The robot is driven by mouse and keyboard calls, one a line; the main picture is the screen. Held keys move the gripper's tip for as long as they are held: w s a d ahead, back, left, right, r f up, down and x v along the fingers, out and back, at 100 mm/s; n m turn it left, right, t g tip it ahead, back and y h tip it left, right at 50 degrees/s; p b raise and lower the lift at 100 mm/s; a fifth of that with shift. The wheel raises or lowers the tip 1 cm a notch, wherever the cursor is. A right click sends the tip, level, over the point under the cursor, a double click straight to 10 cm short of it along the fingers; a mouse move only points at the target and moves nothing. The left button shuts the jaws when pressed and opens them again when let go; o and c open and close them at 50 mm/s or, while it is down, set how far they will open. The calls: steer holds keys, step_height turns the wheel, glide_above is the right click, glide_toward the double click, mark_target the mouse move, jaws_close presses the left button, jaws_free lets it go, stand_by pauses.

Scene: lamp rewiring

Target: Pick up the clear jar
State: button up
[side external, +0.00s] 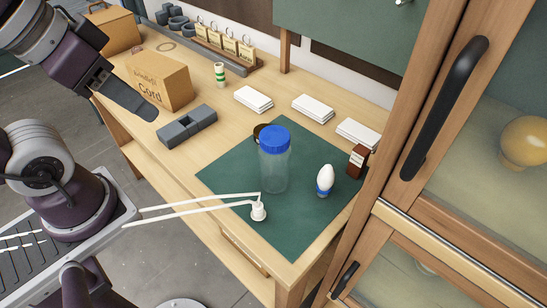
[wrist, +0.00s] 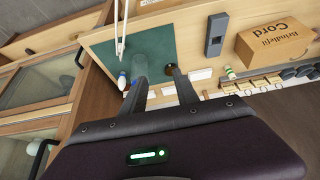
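The clear jar (side external: 274,170) stands upright on the green mat (side external: 225,172) with a blue lid on top. In the wrist view the jar (wrist: 138,66) shows as a pale see-through shape just beyond the left finger, which hides part of it. My gripper (wrist: 157,73) is open, with two dark fingers apart and nothing between them. In the side view my gripper (side external: 150,113) hangs over the table's left side, up and to the left of the jar, clear of it.
A white bulb (side external: 325,179) stands right of the jar, and a small brown box (side external: 357,161) behind it. A cord box (side external: 160,80) and grey block (side external: 187,125) are left. A cabinet (side external: 400,190) borders the right.

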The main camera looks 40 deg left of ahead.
steer(key=o, duration=1.1)
